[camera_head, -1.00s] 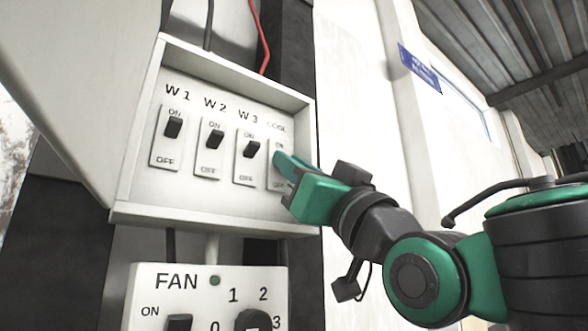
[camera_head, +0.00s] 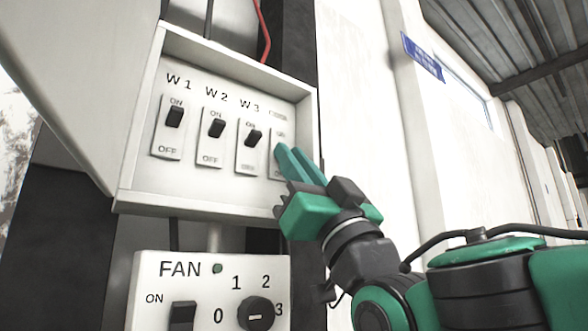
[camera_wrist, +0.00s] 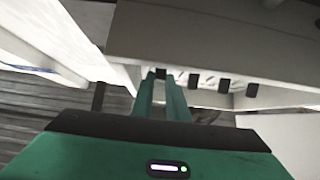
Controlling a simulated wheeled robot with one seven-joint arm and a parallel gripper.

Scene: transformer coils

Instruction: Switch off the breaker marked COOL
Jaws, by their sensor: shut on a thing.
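The COOL breaker (camera_head: 278,137) is the rightmost of the breakers in the white box. Its label is faint, and my fingers cover its lever and lower plate in the head view. In the wrist view its small black lever (camera_wrist: 161,73) shows between my fingertips. My gripper (camera_head: 288,152) reaches into the box from the lower right, its green fingers pointing up and left. The fingers (camera_wrist: 161,84) are close together on the COOL lever. Whether that lever is up or down cannot be seen clearly.
The W1 (camera_head: 174,117), W2 (camera_head: 216,128) and W3 (camera_head: 253,138) breakers stand to the left, levers towards ON. The box's raised rim (camera_head: 312,125) is close to my fingers. A FAN panel (camera_head: 205,290) with a switch and knob is below.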

